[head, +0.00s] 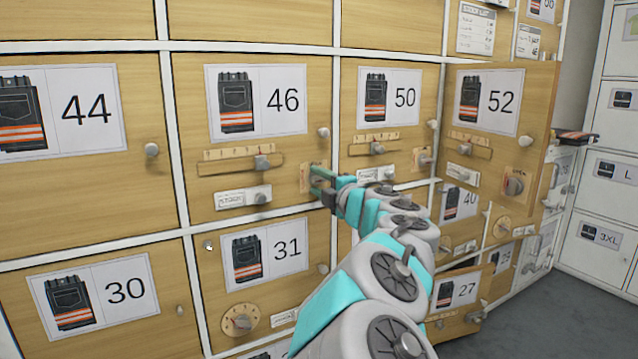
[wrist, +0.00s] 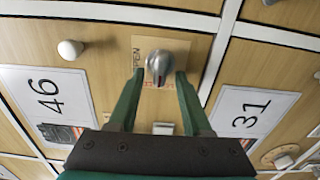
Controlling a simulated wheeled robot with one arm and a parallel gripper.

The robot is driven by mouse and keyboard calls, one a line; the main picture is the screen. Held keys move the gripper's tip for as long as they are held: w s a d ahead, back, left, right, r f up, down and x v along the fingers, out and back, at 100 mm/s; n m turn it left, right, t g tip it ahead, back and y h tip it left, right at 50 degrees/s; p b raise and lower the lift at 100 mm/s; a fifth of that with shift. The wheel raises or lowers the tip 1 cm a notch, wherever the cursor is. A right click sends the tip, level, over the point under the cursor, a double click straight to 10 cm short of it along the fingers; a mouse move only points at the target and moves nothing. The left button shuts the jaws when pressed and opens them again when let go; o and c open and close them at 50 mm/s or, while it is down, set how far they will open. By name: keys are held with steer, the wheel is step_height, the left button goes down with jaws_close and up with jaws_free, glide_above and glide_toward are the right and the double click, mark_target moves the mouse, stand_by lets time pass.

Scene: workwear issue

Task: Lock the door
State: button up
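Locker door 46 (head: 232,150) is wooden and looks flush with its frame. Its silver lock knob (wrist: 159,67) sits on a small tan plate (wrist: 185,48) with lettering too small to read surely. In the head view the plate (head: 305,178) shows at the door's lower right, partly behind my gripper (head: 322,183). In the wrist view my gripper (wrist: 159,78) is open, its green fingers either side of the knob's near end.
Door 52 (head: 535,90) stands ajar at the right, and door 27 (head: 478,290) below it is also swung out. Door 46 has a round pull knob (head: 323,132) and a slider (head: 262,162). Door 31 (head: 295,290) lies below. Grey floor (head: 560,310) is clear at lower right.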

steer(key=shift+s+d, duration=0.15)
steer(key=v, duration=0.7)
steer(key=shift+s+d, duration=0.15)
steer(key=shift+s, duration=0.05)
steer(key=shift+d, duration=0.1)
